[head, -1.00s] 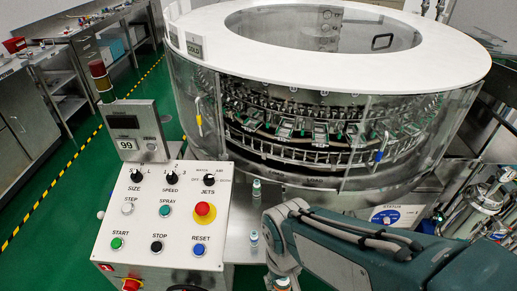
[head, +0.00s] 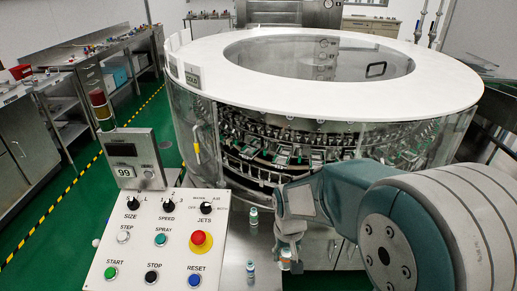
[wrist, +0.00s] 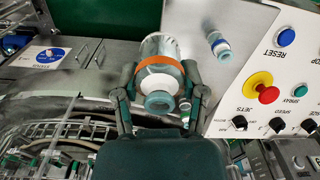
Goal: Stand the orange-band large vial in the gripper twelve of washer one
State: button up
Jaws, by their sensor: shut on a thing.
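My gripper (wrist: 160,105) is shut on the large vial (wrist: 163,55), a clear vial with an orange band and a teal-rimmed mouth, seen in the wrist view. The mouth end points toward my palm. In the head view my gripper (head: 290,255) is low in front of the washer (head: 340,115), and the vial in it is mostly hidden. The washer is a large round machine with a white top ring and clear guard, with rows of grippers inside. I cannot tell which of its grippers is number twelve.
A control panel (head: 160,245) with knobs and buttons stands left of my gripper. Two small vials stand on the steel shelf, one farther back (head: 253,215) and one nearer (head: 250,270). The clear guard surrounds the washer's front.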

jog(key=w+d+f+m, duration=0.1)
jog(key=w+d+f, duration=0.7)
jog(key=w+f, duration=0.2)
jog(key=shift+w+d+f+m, duration=0.2)
jog(key=shift+w+f+m, duration=0.1)
jog(key=shift+w, duration=0.65)
